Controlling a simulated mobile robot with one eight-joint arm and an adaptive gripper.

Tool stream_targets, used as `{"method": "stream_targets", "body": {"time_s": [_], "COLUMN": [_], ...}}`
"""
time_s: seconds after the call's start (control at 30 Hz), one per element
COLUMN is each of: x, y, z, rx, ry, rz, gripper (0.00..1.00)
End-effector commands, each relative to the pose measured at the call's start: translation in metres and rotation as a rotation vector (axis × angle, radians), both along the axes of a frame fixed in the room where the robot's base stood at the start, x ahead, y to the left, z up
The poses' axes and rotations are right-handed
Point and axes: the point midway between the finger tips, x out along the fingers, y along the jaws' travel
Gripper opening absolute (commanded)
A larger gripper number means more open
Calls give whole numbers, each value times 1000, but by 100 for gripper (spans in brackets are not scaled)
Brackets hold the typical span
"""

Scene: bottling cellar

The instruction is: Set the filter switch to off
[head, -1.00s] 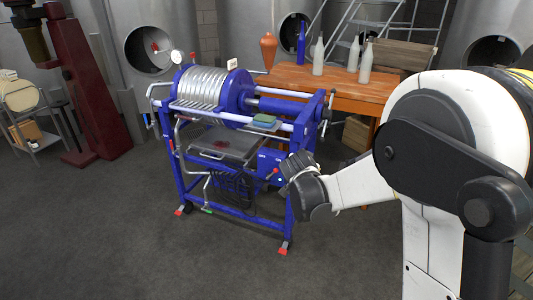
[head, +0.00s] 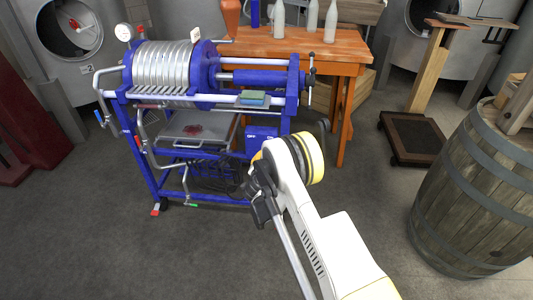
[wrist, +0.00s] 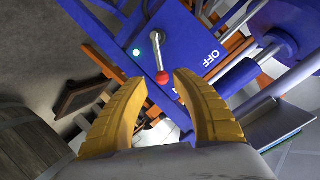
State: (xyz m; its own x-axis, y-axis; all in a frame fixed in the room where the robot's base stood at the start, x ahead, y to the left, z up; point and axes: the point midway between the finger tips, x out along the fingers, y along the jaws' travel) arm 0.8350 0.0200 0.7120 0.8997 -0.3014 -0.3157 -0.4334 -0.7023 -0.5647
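The filter switch is a grey lever with a red ball knob (wrist: 161,77) on a blue box (head: 262,140) on the filter machine's frame. In the wrist view, white "OFF" lettering (wrist: 211,60) shows on a panel to the right of the lever, and a small pale light (wrist: 136,52) glows to its left. My gripper (wrist: 155,88) is open, with yellow fingers on either side of the knob; contact cannot be told. In the head view the gripper is at the box's front and hides the lever. A second label is partly hidden by the right finger.
An orange table (head: 330,48) with bottles stands behind. A wooden barrel (head: 468,190) stands at the right. The floor in front is open.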

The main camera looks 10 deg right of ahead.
Motion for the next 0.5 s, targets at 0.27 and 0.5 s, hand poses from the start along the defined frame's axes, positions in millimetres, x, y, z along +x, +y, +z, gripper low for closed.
{"method": "stream_targets", "body": {"time_s": [0.27, 0.5], "x": [49, 67], "y": [-17, -22], "z": [-20, -24], "rx": [-1, -1], "ry": [1, 0], "rz": [0, 0], "gripper": [32, 32]}}
